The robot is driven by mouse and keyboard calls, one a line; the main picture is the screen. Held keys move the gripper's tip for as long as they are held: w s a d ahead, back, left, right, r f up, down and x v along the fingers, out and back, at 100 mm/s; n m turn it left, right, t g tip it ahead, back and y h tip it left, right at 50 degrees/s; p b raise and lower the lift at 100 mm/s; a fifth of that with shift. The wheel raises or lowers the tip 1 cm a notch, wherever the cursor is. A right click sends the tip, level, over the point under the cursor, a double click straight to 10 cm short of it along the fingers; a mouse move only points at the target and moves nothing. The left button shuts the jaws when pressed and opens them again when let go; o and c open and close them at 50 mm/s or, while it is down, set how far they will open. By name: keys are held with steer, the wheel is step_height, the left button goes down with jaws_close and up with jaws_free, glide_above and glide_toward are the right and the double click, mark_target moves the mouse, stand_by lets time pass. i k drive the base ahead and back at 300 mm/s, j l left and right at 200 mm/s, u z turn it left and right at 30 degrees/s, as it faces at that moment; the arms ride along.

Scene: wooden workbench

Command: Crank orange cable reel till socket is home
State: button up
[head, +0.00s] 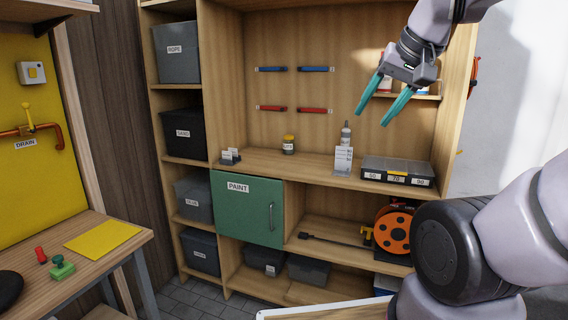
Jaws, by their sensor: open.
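The orange cable reel (393,230) stands on the lower shelf of the wooden unit, at the right. Its right edge is partly hidden by my arm. A yellow part (367,234) shows at its left side. A dark cable (335,241) runs left from the reel along the shelf to a dark end piece (304,236), which may be the socket. I cannot make out the crank handle clearly. My gripper (372,117) is open and empty, with teal fingers pointing down, high above the reel and in front of the upper back panel.
A green PAINT door (247,212) is closed left of the reel's bay. A side bench (95,265) stands at the left.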

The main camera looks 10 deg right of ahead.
mark_target(392, 230)
steer(key=z, duration=0.9)
steer(key=j+z, duration=0.1)
steer(key=j, duration=1)
steer(key=i, duration=0.45)
